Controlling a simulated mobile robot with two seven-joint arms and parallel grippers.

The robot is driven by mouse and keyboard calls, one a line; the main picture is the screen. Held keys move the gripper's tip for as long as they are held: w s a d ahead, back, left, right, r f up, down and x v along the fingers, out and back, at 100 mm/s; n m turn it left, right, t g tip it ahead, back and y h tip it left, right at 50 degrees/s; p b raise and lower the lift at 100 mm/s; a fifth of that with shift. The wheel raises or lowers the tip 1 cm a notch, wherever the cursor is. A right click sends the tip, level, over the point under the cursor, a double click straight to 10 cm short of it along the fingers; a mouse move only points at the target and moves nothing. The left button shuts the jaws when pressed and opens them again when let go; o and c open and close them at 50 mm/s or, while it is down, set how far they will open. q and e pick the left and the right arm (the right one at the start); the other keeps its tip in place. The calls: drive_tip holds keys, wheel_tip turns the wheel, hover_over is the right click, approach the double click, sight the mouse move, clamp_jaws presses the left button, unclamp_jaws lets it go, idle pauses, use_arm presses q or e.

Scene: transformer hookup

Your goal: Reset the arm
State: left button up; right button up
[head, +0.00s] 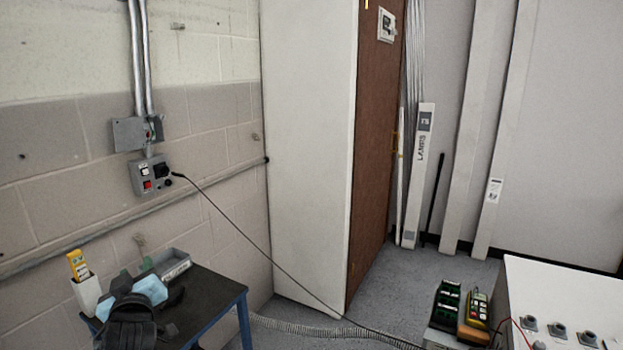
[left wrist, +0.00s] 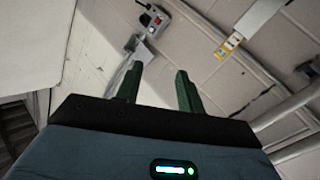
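My left gripper (head: 136,268) is at the lower left of the head view, in front of a small blue-framed table (head: 222,296). In the left wrist view, its two dark green fingers (left wrist: 158,70) stand apart with nothing between them, so it is open and empty. My right gripper is not in view. A grey wall control box (head: 150,176) with a red switch and black knob is above and beyond the left gripper. It also shows in the left wrist view (left wrist: 154,20). A black cable (head: 240,233) runs from the box down to the floor.
A yellow device (head: 77,265) in a white holder and a grey tray (head: 168,265) are by the table. At the right are a white bench (head: 560,290), a yellow-black handset (head: 474,317) and a green-black case (head: 446,304). A tall white panel (head: 306,150) stands mid-view.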

use_arm(q)
drive_tip(key=s+d+f+m+g+h, duration=0.1)
drive_tip(key=s+d+f+m+h, duration=0.2)
drive_tip(key=f, duration=0.5)
drive_tip(key=s+d+f+m+g+h, duration=0.1)
drive_tip(key=s+d+f+m, duration=0.1)
drive_tip(key=s+f, duration=0.55)
drive_tip(key=s+d+f+m+g+h, duration=0.1)
drive_tip(key=s+d+f+m+h, duration=0.15)
drive_tip(key=f, duration=0.75)
drive_tip(key=s+d+f+m+g+h, duration=0.1)
drive_tip(key=s+f, duration=0.3)
drive_tip(key=s, duration=0.4)
drive_tip(key=s+d+f+m+g+h, duration=0.1)
drive_tip(key=s+d+f, duration=0.3)
drive_tip(key=s, duration=0.5)
drive_tip(key=s+d+f+m+g+h+b, duration=0.1)
drive_tip(key=s+d+f+m+g, duration=0.1)
drive_tip(key=s+f, duration=0.4)
drive_tip(key=shift+s+d, duration=0.7)
drive_tip(key=shift+s, duration=0.45)
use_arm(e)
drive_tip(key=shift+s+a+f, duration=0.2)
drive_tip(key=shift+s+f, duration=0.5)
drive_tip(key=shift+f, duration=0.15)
use_arm(q)
drive_tip(key=shift+h, duration=0.25)
